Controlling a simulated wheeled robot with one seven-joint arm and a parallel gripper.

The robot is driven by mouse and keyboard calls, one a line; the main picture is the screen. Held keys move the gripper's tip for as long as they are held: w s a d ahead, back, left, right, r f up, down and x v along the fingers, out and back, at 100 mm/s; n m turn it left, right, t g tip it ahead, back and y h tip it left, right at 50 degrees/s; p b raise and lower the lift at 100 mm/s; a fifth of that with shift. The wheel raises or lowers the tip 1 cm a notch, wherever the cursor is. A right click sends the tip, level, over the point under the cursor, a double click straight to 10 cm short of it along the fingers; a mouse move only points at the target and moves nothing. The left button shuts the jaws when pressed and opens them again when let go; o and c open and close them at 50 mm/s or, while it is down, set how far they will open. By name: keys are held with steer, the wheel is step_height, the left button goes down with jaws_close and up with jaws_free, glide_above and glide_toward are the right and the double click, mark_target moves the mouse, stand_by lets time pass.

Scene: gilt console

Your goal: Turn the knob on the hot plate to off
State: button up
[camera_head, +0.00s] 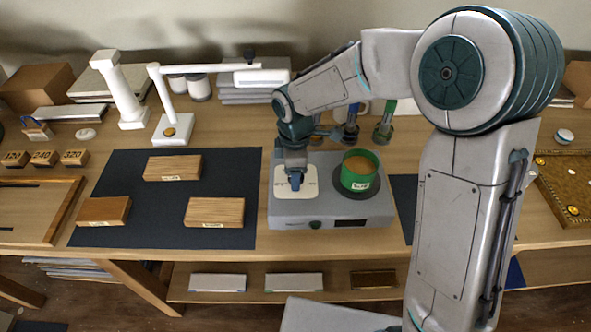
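The hot plate (286,209) is a grey box on the wooden bench, right of the dark mat. A green pot (360,171) with tan contents stands on its dark round burner at the right. A pale panel (309,188) with small markings lies on its left top. My gripper (295,184) points down over this panel, at or just above it. The knob is hidden under my gripper, so its setting does not show. The fingers are small and dark, and I cannot tell whether they are open or touching the knob.
Wooden blocks (214,212) lie on the dark mat (135,162) at the left. A white lamp (172,130) stands behind it, its head reaching toward my arm. Jars with coloured tops (383,131) stand behind the hot plate.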

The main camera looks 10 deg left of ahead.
step_height(320, 180, up, 14)
stand_by(0.7)
steer(key=shift+f, duration=0.15)
